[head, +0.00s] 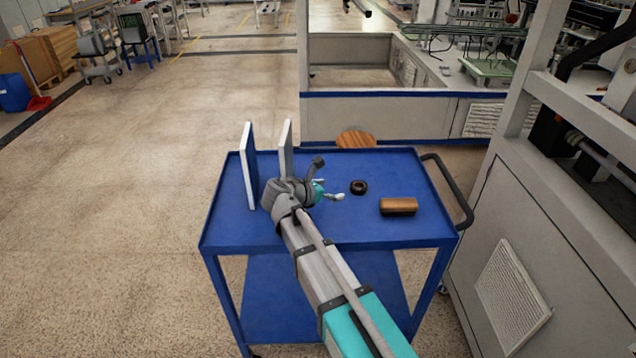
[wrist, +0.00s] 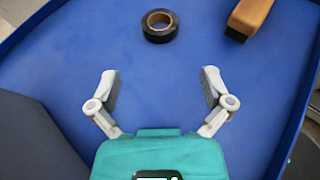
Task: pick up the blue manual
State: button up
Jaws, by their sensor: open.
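Two thin upright panels stand on the left half of the blue cart top. The left panel (head: 251,180) shows a pale edge and a dark blue face, and looks like the blue manual. The right panel (head: 286,146) looks pale, and its lower part is hidden behind my gripper. My gripper (head: 328,180) is to the right of both panels, open and empty above the cart. In the wrist view, my gripper (wrist: 161,85) has its fingers spread over bare blue surface. A dark slate shape (wrist: 35,140) fills the lower left there; I cannot tell if it is the manual.
A dark tape roll (head: 359,187) lies right of my gripper, also in the wrist view (wrist: 160,34). A wooden block with a dark underside (head: 398,205) lies further right. The cart (head: 300,240) has a black handle (head: 450,190) beside a grey machine (head: 530,230).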

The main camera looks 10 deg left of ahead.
aim_at(248, 148)
jog(key=u, duration=1.25)
